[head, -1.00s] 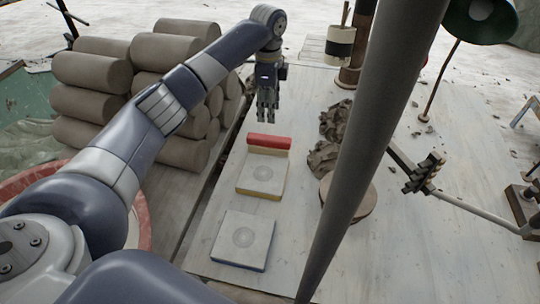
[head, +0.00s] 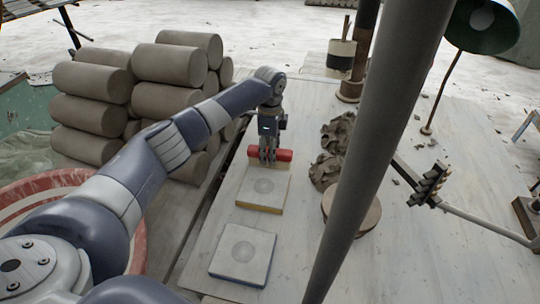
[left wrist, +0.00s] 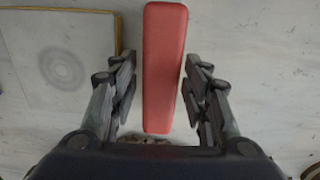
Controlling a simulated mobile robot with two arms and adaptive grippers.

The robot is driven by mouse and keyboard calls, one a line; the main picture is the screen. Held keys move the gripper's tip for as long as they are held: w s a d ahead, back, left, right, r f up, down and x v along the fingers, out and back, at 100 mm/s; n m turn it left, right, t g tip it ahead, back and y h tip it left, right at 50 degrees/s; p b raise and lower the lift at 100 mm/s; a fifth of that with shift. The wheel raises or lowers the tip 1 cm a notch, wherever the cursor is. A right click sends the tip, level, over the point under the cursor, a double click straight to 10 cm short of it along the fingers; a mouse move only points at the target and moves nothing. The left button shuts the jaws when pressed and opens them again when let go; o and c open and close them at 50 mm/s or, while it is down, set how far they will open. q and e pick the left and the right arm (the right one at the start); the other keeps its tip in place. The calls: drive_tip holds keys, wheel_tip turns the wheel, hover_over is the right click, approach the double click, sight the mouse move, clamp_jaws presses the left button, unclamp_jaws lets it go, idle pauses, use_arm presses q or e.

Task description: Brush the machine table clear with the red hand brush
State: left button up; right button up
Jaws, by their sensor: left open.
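The red hand brush (head: 284,155) lies on the pale machine table (head: 300,225), just behind a square tile. In the left wrist view the brush (left wrist: 163,70) runs lengthwise between the two fingers, with a gap on each side. My left gripper (head: 268,158) is down at the brush, pointing downward. In the left wrist view the left gripper (left wrist: 160,100) is open and its fingers straddle the brush. Dark clay trimmings (head: 338,133) lie in clumps to the right of the brush. My right gripper is not seen in these frames.
Two square tiles (head: 244,254) lie in front of the brush. A round clay disc (head: 352,212) sits right of them, partly behind a grey pole (head: 380,150). Stacked clay rolls (head: 86,112) stand left. A green lamp (head: 482,24) stands at the back right.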

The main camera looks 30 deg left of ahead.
use_arm(q)
wheel_tip(320, 180, down, 2)
drive_tip(key=shift+f, duration=0.1)
drive_tip(key=c, duration=0.9)
